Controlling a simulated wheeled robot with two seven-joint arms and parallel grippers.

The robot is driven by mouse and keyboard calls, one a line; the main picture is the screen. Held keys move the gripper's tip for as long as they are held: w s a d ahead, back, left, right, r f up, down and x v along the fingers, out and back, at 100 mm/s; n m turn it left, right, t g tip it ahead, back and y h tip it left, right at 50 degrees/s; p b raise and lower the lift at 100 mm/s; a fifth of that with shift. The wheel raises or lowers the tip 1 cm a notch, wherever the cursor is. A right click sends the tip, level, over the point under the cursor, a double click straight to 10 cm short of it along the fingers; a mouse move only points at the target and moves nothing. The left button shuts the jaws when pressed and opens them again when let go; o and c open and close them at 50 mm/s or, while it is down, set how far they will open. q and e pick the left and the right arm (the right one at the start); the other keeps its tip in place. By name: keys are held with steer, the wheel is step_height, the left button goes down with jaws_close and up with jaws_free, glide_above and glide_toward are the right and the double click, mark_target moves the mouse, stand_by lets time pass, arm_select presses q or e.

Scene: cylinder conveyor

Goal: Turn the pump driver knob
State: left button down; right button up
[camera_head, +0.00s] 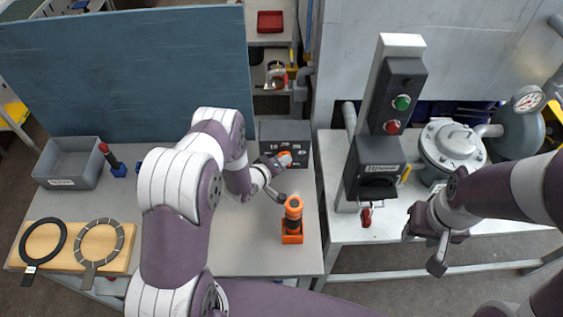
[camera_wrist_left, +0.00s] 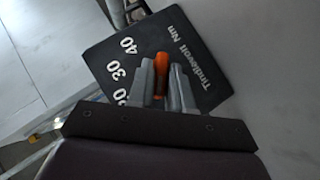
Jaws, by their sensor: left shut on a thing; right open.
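A dark grey box (camera_head: 270,133) with white numbers stands at the back of the left table. It also shows in the left wrist view (camera_wrist_left: 196,42), with 30, 40 and "Nm" readable. An orange knob (camera_head: 286,156) is on its front, and shows in the left wrist view (camera_wrist_left: 161,68). My left gripper (camera_head: 278,163) is shut on the orange knob, one finger on each side of it. Much of the numbered face is hidden by my fingers and arm. My right gripper (camera_head: 422,251) is open and empty in front of the right table.
An orange and black tool (camera_head: 292,222) stands upright on the left table, close to my left forearm. A grey bin (camera_head: 70,160) and a wooden board with two rings (camera_head: 75,245) lie at left. A button post (camera_head: 388,120) and grey pump (camera_head: 452,150) stand on the right table.

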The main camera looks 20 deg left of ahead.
arm_select(q)
steer(key=shift+d+r+m+g+y, duration=0.1)
steer(key=shift+d+m+g+y, duration=0.1)
steer(key=shift+m+g+y, duration=0.65)
steer(key=y, duration=0.1)
steer(key=m+y+b, duration=0.1)
steer(key=shift+d+g+y, duration=0.2)
steer(key=shift+g+y, duration=0.15)
steer(key=shift+d+r+m+g+y, duration=0.15)
steer(key=shift+m+g+y, duration=0.15)
steer(key=shift+m+y, duration=0.7)
steer(key=shift+y, duration=0.3)
steer(key=c, duration=1.1)
jaws_free()
steer(key=shift+w, duration=0.1)
